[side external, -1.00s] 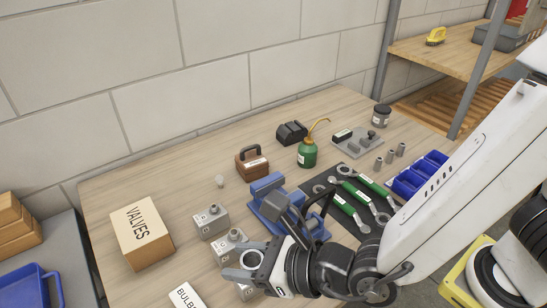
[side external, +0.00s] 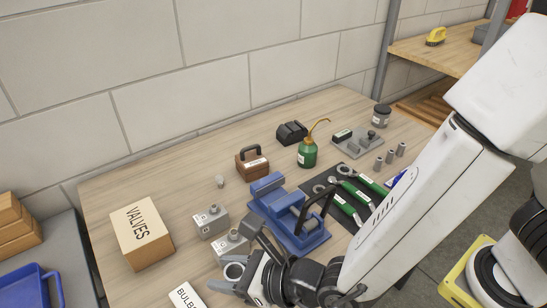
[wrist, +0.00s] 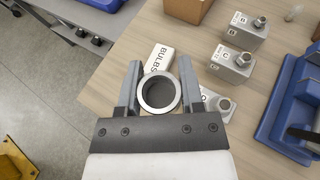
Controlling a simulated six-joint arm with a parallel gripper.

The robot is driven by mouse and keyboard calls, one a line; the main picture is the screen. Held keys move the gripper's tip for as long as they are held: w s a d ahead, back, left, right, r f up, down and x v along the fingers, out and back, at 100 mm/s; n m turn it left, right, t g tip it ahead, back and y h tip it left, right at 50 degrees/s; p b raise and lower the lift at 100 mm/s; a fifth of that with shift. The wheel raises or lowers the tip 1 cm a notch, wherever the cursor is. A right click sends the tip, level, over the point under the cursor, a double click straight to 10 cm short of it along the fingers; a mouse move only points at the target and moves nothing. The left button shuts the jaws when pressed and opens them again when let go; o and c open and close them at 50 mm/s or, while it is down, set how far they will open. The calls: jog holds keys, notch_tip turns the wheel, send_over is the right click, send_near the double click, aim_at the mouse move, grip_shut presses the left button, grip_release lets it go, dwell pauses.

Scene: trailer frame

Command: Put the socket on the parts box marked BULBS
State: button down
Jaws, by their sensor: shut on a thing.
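The socket (wrist: 160,110), a grey hollow ring-shaped cylinder, is held between the two fingers of my gripper (wrist: 160,72) in the wrist view. It also shows at the jaws (side external: 226,271) in the side view. The parts box marked BULBS (wrist: 158,61) is a small white box on the bench, just beyond the fingertips in the wrist view. The socket partly covers it there. In the side view the box (side external: 187,297) is cut off by the bottom edge, left of my gripper. The socket appears raised and apart from the box.
Grey blocks with posts (side external: 211,222) stand behind my gripper, close to the jaws. A blue vise (side external: 290,222) is to their right. The VALVES box (side external: 141,235) is at left. Bare bench lies between VALVES and BULBS.

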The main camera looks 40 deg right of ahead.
jog(key=a+x, duration=0.1)
jog(key=x, duration=0.6)
send_over(181, 298)
jog(key=shift+s+d+f, duration=0.1)
jog(key=shift+f, duration=1.2)
jog(key=shift+s+d+f, duration=0.1)
jog(key=shift+f, duration=1.25)
jog(key=shift+w+f, duration=0.1)
jog(key=shift+w+a+f, duration=0.15)
jog(key=shift+a+f, duration=0.05)
jog(key=shift+f, duration=1.55)
jog(key=shift+f, duration=0.1)
jog(key=shift+c, duration=1.2)
grip_release()
